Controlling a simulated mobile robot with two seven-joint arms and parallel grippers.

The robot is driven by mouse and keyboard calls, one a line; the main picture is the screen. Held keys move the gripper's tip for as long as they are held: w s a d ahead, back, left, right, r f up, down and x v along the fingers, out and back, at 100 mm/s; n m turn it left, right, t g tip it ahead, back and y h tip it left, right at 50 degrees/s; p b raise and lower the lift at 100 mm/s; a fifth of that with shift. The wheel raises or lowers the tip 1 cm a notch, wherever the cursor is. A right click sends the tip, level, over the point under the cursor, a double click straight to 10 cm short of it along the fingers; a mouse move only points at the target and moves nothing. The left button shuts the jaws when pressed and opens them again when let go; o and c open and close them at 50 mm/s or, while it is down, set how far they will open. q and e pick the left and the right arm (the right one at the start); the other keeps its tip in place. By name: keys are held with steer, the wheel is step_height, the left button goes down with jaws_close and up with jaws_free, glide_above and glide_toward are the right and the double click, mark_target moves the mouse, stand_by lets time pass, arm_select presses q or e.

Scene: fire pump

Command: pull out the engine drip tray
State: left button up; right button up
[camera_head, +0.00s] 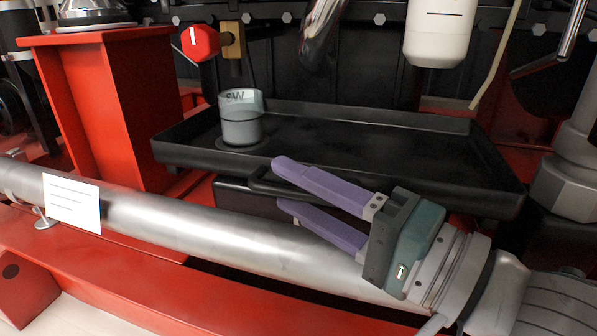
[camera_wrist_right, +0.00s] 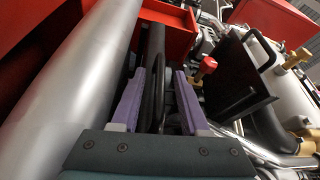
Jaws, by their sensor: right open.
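The black engine drip tray (camera_head: 370,145) lies flat behind the silver pipe in the head view. A dark bar handle (camera_head: 257,188) sticks out low on its near side, left of the middle. My right gripper (camera_head: 278,184) has two purple fingers, open and pointing left, one above and one below the handle's level. In the right wrist view, a dark bar (camera_wrist_right: 154,85) runs between the open fingers (camera_wrist_right: 158,76), close to the left one; contact cannot be told. Part of the handle is hidden behind the upper finger. My left gripper is in neither view.
A grey cup marked SW (camera_head: 241,125) stands in the tray's left part. The silver pipe (camera_head: 230,240) crosses in front, close below my right gripper. A red pedestal (camera_head: 115,110) stands left of the tray. A white container (camera_head: 440,35) hangs above it.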

jaws_close()
stand_by(1.3)
